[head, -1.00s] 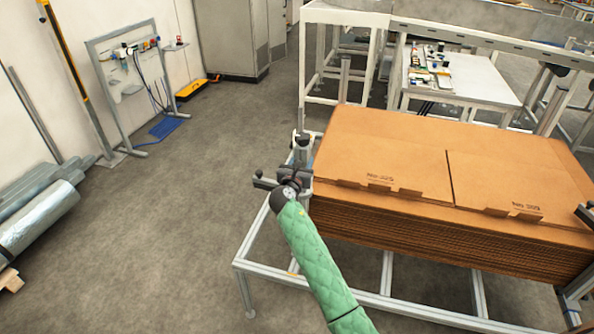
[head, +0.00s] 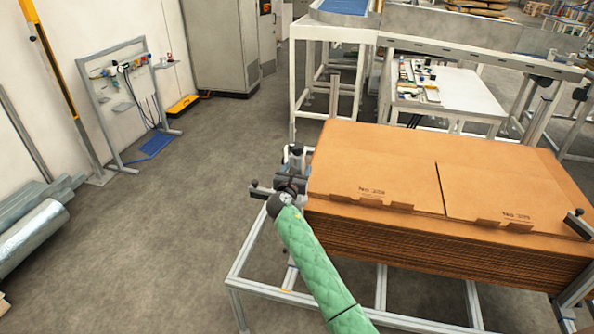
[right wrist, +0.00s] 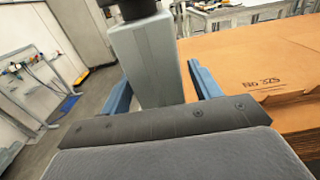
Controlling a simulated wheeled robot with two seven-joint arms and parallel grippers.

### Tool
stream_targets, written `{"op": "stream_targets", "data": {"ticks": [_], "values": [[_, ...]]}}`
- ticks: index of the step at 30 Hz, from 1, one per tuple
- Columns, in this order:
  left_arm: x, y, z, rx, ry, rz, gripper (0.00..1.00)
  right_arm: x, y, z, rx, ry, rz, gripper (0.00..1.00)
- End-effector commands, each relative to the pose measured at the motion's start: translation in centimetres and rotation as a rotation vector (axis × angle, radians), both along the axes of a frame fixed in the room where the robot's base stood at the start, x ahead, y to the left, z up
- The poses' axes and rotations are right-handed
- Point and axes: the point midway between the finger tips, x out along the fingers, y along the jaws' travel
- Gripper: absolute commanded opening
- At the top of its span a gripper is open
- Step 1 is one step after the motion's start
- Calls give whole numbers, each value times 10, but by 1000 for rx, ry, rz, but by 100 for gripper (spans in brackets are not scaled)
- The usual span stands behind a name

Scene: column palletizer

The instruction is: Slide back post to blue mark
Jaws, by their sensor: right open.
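A grey square post (right wrist: 147,65) stands upright between the two blue fingers of my right gripper (right wrist: 160,88) in the right wrist view. The fingers sit on either side of it and are open; I cannot tell whether either touches. In the head view the same gripper (head: 291,176) is at the left edge of the cardboard stack, at the end of my green-sleeved arm, and the post (head: 296,155) is mostly hidden there. I cannot make out a blue mark in either view. My left gripper is not in view.
The cardboard stack (head: 385,165) lies on a metal frame (head: 240,285) to the right of the gripper. Another upright post (head: 334,95) stands behind the stack. A black-ended stop (head: 578,222) is at its right.

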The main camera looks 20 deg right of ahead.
Motion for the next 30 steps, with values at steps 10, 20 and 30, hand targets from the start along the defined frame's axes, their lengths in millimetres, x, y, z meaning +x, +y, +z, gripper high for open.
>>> {"op": "stream_targets", "data": {"ticks": [10,20,30], "values": [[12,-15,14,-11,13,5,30,-27,18,-4,1,-1,1,63],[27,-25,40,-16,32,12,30,-58,40,-2,1,1,0,63],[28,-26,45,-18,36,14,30,-63,43,-1,0,1,0,63]]}}
